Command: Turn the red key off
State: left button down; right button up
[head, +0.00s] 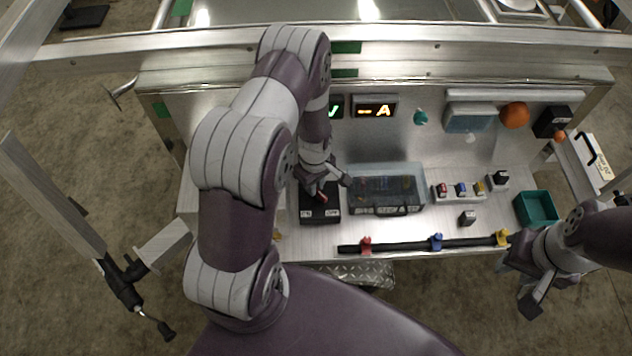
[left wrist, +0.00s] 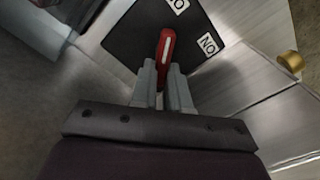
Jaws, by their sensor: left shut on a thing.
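The red key (left wrist: 165,52) stands on a black switch box in the left wrist view, between the tips of my left gripper's fingers. My left gripper (left wrist: 165,84) is shut on it. The black box (left wrist: 122,37) has white labels; one (left wrist: 208,44) looks like "ON" upside down, the other is partly cut off. In the head view the box (head: 319,214) lies on the metal bench, with my left gripper (head: 322,188) over it and the key mostly hidden. My right gripper (head: 534,285) hangs at the bench's right front edge, away from the box; its opening is unclear.
A clear case (head: 386,170) lies right of the black box. Small switches (head: 460,190), a small cube (head: 467,217) and a teal bin (head: 537,208) are further right. A black bar (head: 400,246) with coloured clips runs along the front edge. A display panel (head: 375,110) is behind.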

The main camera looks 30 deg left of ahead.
pick_arm(q)
jog(key=shift+n, duration=0.9)
jog(key=c, duration=1.1)
grip_release()
notch_tip(320, 180, up, 13)
jog(key=shift+a+f, duration=0.1)
